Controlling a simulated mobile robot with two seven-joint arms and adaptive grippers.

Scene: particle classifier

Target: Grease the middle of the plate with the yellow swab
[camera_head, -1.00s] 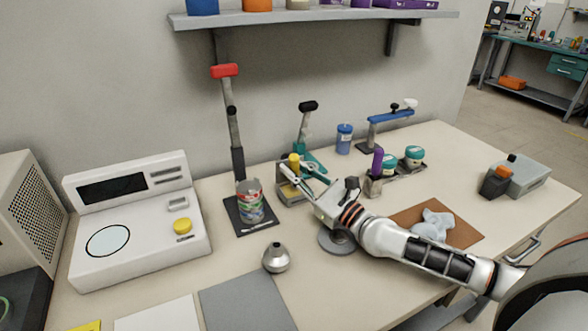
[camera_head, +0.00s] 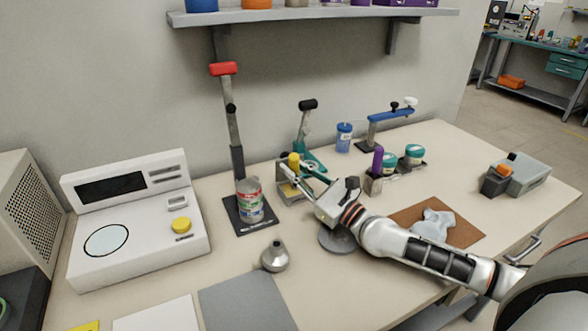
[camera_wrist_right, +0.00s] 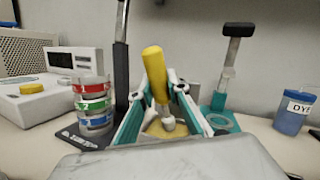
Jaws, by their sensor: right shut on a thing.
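The yellow swab (camera_head: 294,161) stands at the block-like holder (camera_head: 290,193) near the middle of the table. In the right wrist view, its yellow handle (camera_wrist_right: 154,72) leans left and its pale lower end is over a yellowish surface (camera_wrist_right: 158,128); I cannot tell whether they touch. My right gripper (camera_head: 300,175) is shut on the swab, with a finger on either side. A round grey plate (camera_head: 328,243) lies under my right wrist, which hides much of it. My left gripper is not in view.
Stacked, coloured-band dishes (camera_head: 250,203) stand on a dark base left of the swab. A teal-based press (camera_head: 306,140) is behind it. A metal flask (camera_head: 275,257) and grey mat (camera_head: 246,304) are in front. Dye jar (camera_head: 344,138) and purple-handled item (camera_head: 378,160) stand right.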

